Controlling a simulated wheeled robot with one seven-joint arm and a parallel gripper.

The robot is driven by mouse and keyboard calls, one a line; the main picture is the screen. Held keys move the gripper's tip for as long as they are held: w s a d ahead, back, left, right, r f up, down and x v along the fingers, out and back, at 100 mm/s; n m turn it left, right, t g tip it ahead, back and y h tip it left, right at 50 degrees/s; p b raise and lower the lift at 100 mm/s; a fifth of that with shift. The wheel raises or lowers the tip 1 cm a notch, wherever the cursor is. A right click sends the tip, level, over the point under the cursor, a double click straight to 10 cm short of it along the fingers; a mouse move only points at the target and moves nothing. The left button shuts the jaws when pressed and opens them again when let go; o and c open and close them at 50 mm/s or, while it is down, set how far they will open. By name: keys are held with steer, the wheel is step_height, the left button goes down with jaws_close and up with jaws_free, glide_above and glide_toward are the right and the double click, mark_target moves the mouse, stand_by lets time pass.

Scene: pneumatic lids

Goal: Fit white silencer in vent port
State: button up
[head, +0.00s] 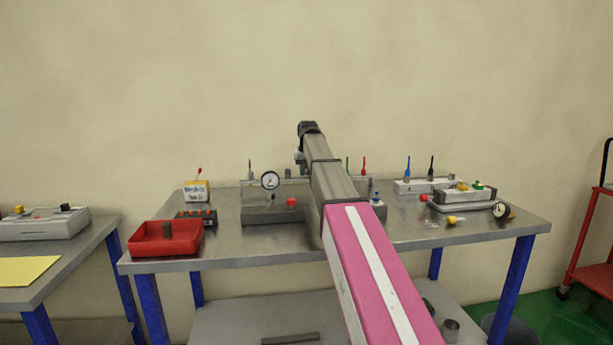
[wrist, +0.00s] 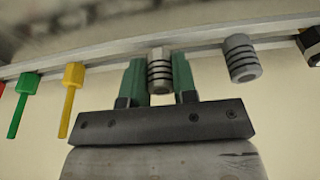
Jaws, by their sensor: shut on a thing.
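The pale silencer (wrist: 160,62), ribbed with dark rings, is between the green fingers of my gripper (wrist: 160,84) in the wrist view. My gripper is shut on it. The silencer's far end meets the pale rail (wrist: 110,62); I cannot tell whether it still sits in the rail. In the head view my gripper (head: 302,160) is over the back of the middle table, and the silencer cannot be made out. A grey block (head: 272,213) with a dial gauge (head: 270,181) and a red cap (head: 291,202) stands below and in front. My arm covers part of the block. I cannot make out the vent port.
A darker grey ribbed silencer (wrist: 241,60) is on the rail to the right, near my gripper. Yellow (wrist: 71,92) and green (wrist: 24,98) plugs hang on the left. A red tray (head: 166,239) is at the table's front left. A white fixture (head: 465,197) stands on the right.

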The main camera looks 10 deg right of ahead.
steer(key=shift+w+v, duration=0.2)
steer(key=shift+v, duration=0.55)
steer(key=shift+w+v, duration=0.15)
steer(key=shift+v, duration=0.6)
steer(key=shift+w+v, duration=0.2)
steer(key=shift+v, duration=0.55)
steer(key=shift+r, duration=0.1)
steer(key=shift+s, duration=0.1)
